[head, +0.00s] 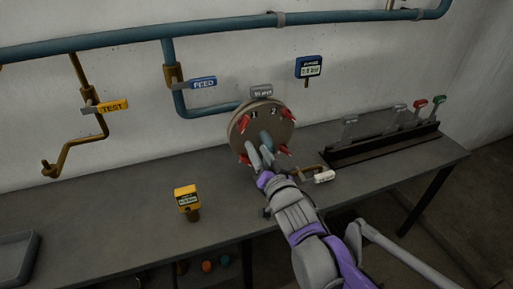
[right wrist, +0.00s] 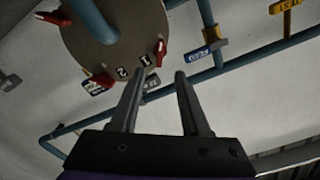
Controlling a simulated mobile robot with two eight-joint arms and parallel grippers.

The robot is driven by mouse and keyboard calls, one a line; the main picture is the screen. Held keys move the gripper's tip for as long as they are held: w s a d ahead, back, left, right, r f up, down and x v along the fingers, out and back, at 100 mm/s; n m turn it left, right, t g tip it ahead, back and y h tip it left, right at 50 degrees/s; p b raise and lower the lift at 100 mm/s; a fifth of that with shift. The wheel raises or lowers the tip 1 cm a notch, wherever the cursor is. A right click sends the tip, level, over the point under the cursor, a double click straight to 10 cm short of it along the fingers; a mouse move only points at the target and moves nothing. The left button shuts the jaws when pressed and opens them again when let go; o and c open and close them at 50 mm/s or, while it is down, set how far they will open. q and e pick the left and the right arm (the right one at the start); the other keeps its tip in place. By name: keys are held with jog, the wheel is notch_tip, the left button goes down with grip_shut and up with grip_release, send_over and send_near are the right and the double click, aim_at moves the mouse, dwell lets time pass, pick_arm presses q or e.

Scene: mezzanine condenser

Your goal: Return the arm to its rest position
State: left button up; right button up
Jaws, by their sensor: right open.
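My right arm (head: 310,235) reaches up from the lower right over the table. Its right gripper (head: 258,158) is in front of the lower part of a round disc (head: 243,128) with several red handles. In the right wrist view the right gripper (right wrist: 160,76) has its two fingers apart with nothing between them. The disc (right wrist: 140,25) shows there at the upper left, with the numbers 1 and 2 and a teal pipe at its middle. The fingers partly hide the disc's lower part in the head view. My left gripper is not in view.
A yellow gauge (head: 187,199) stands on the grey table (head: 120,215). A white-tagged brass handle (head: 324,176) is right of the gripper. A black rack (head: 385,145) with tagged levers is at the back right. Teal pipes (head: 120,37) run along the wall. A tray (head: 32,262) is at left.

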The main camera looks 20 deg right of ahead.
jog(key=s+f+n+g+p, duration=0.1)
jog(key=s+f+n+g, duration=0.2)
jog(key=s+f+g, duration=0.3)
jog(key=s+f+n+g+p, duration=0.2)
jog(key=s+f+g, duration=0.4)
jog(key=s+f, duration=0.6)
jog(key=s, duration=0.6)
jog(key=shift+s+f+n+g+h, duration=0.2)
jog(key=shift+s+n+g+h, duration=0.1)
jog(key=shift+n, duration=0.1)
